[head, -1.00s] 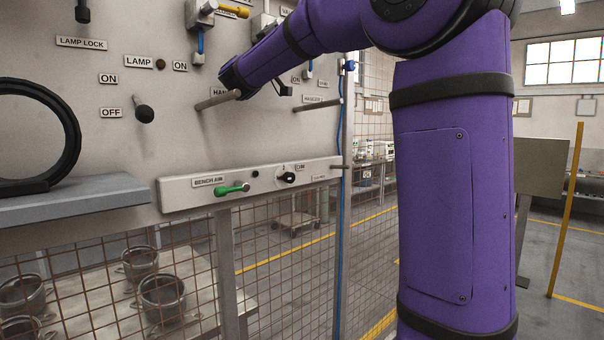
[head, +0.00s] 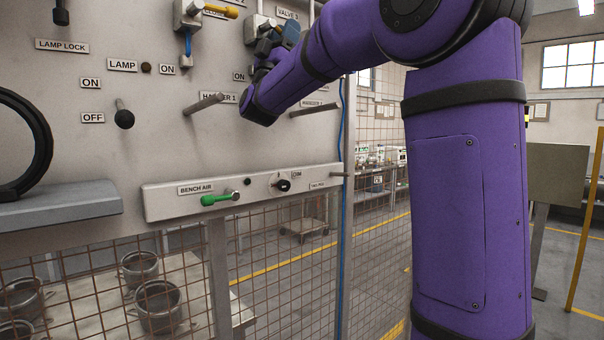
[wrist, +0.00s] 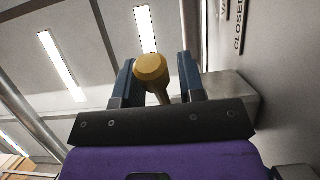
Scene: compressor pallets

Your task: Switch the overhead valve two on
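In the wrist view, a yellow valve handle (wrist: 151,70) stands with its rounded end between the two blue fingers of my gripper (wrist: 157,78). The fingers are apart on either side of it, with a small gap at the right; firm contact does not show. A grey valve body (wrist: 228,92) is behind the right finger, and a "CLOSED" label (wrist: 239,30) is on the wall. In the head view, my gripper (head: 268,44) is raised at the upper panel by a valve box (head: 256,26); its handle is hidden. The "VALVE 3" label (head: 288,13) is just right.
Another valve with a yellow handle (head: 221,11) is to the left. Hanger pegs (head: 204,104) and (head: 315,110) stick out below my gripper.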

